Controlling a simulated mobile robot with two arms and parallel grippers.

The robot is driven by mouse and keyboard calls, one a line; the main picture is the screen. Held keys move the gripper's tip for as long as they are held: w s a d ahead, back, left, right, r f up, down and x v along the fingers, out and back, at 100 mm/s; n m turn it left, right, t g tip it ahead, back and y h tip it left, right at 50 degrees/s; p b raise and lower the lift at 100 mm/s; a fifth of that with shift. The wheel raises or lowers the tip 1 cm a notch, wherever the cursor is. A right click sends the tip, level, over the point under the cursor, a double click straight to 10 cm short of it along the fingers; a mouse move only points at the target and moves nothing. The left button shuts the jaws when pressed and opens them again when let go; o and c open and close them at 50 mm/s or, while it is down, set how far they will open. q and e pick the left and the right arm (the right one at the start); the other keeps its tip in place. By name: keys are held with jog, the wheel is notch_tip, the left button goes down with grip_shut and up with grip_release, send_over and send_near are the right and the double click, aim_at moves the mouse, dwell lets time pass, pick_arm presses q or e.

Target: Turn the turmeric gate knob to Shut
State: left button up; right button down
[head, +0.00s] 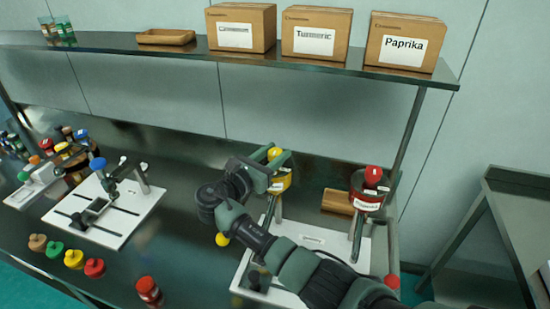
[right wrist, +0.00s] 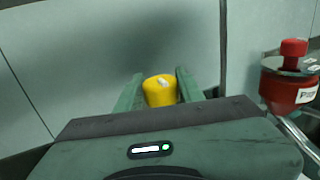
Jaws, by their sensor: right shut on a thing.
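The yellow knob (head: 275,153) sits on top of the yellow hopper (head: 283,181) on a stand at the right of the bench. My right gripper (head: 271,165) reaches it from the left and is shut on it. In the right wrist view the yellow knob (right wrist: 159,92) stands between the two green fingers, with a pale mark on its top. The gripper and arm hide part of the hopper, and I cannot read its Open or Shut marking. My left gripper is in neither view.
A red paprika hopper with a red knob (head: 373,175) stands close to the right; the red knob also shows in the right wrist view (right wrist: 293,47). Boxes, including the Turmeric box (head: 316,39), stand on the shelf (head: 150,50) above. Several coloured lids and a red jar (head: 148,290) lie at the front left.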

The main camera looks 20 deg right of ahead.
aim_at(270, 158)
jog(key=shift+g, duration=0.4)
jog(key=c, duration=0.9)
grip_release()
jog(key=shift+d, duration=0.1)
jog(key=v, duration=0.2)
jog(key=b+v, duration=0.1)
jog(key=v, duration=0.1)
jog(key=b+v, duration=0.1)
jog(key=v, duration=0.1)
jog(key=shift+s+a+f, duration=0.1)
jog(key=shift+a+f, duration=0.2)
jog(key=shift+a, duration=0.1)
jog(key=shift+s+a+r+b, duration=0.1)
jog(key=shift+s+a+b, duration=0.2)
jog(key=shift+a, duration=0.15)
